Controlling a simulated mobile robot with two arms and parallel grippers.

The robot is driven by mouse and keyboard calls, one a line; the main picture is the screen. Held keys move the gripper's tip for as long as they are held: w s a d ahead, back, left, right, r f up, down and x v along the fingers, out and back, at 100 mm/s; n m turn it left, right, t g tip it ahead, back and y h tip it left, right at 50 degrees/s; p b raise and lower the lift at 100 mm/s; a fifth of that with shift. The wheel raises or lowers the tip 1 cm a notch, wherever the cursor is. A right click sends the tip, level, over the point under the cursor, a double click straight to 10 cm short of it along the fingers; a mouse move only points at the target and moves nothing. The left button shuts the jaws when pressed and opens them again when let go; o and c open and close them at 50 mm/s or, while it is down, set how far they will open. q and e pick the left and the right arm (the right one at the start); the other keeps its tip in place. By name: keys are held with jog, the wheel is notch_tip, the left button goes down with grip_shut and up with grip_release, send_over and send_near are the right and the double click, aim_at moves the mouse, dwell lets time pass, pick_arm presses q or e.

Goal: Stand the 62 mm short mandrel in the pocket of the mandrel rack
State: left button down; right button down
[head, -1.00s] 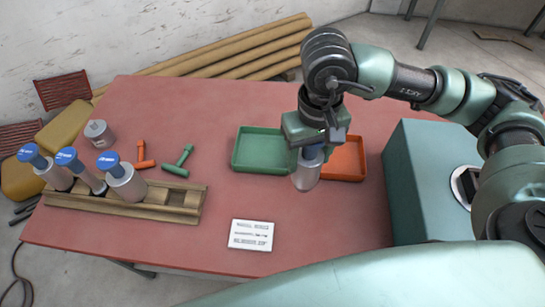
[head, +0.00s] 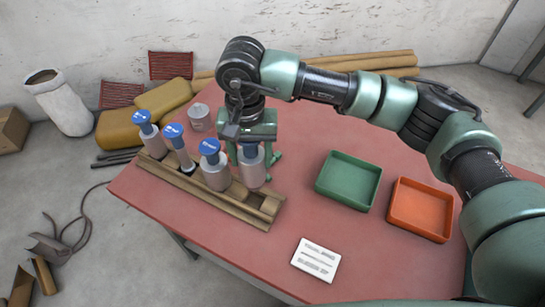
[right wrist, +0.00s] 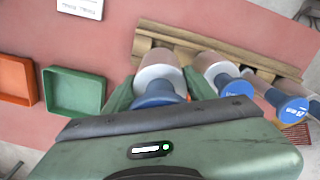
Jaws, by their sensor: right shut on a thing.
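The short mandrel (head: 252,172), a grey cylinder, hangs upright in my right gripper (head: 250,146), which is shut on its blue-knobbed upper end. It also shows in the right wrist view (right wrist: 158,66), its blue top between the fingers. The wooden mandrel rack (head: 268,207) runs along the left part of the table. The held mandrel is over the rack's right part, just right of the nearest standing mandrel (head: 214,174). I cannot tell whether its lower end touches the rack. My left gripper is out of view.
Two more blue-topped mandrels (head: 181,158) (head: 150,138) stand farther left in the rack. A grey cylinder (head: 200,120) stands behind it. A green tray (head: 349,181), an orange tray (head: 420,208) and a white card (head: 316,260) lie to the right, with bare table between.

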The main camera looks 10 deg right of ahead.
jog(key=shift+w+a, duration=0.1)
jog(key=shift+a, duration=0.15)
jog(key=shift+d+f, duration=0.15)
jog(key=shift+f, duration=0.25)
jog(key=shift+f+b, duration=0.85)
jog(key=shift+f, duration=2.2)
jog(key=shift+f+b, duration=1.3)
jog(key=shift+b, duration=0.1)
jog(key=shift+c, duration=2.1)
grip_release()
